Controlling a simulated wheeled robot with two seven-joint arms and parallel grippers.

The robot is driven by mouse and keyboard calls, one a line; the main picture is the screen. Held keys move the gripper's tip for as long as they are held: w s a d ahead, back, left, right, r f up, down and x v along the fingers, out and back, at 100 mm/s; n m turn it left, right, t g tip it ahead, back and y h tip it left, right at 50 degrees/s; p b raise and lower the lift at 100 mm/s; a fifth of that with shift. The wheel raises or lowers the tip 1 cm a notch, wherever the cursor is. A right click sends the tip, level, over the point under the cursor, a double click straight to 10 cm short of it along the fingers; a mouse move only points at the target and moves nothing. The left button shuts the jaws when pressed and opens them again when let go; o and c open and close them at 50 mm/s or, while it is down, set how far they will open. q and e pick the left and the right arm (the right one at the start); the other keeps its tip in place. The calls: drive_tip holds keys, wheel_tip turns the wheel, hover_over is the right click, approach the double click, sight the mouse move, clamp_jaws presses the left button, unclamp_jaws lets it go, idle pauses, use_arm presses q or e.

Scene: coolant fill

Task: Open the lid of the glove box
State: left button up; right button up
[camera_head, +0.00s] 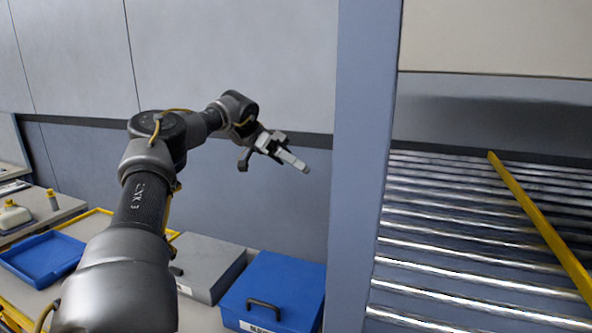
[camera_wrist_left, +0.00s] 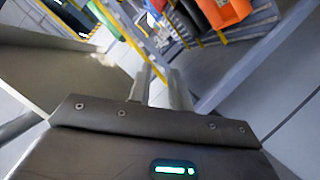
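A blue box (camera_head: 285,279) with a black handle on its top stands at the bottom middle of the head view. Its lid looks shut. A white label on its front is cut off by the frame's lower edge, so I cannot read it fully. My left gripper (camera_head: 290,157) is in the air above and behind the box in the picture, well clear of it, pointing right and down. In the left wrist view, its two fingers (camera_wrist_left: 163,88) show a narrow gap with nothing between them. The blue box cannot be made out there. My right gripper is not in view.
A grey box (camera_head: 207,262) stands left of the blue box. A blue-grey post (camera_head: 360,150) and a roller rack (camera_head: 455,235) with a yellow bar (camera_head: 540,222) stand on the right.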

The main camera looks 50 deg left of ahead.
use_arm(q)
drive_tip(key=shift+s+d+r+b, duration=0.55)
drive_tip(key=shift+s+d+b, duration=0.05)
drive_tip(key=shift+s+d, duration=0.25)
drive_tip(key=shift+s+d+r+b, duration=0.5)
drive_tip(key=shift+s+d+b, duration=0.1)
drive_tip(key=shift+s+d, duration=0.2)
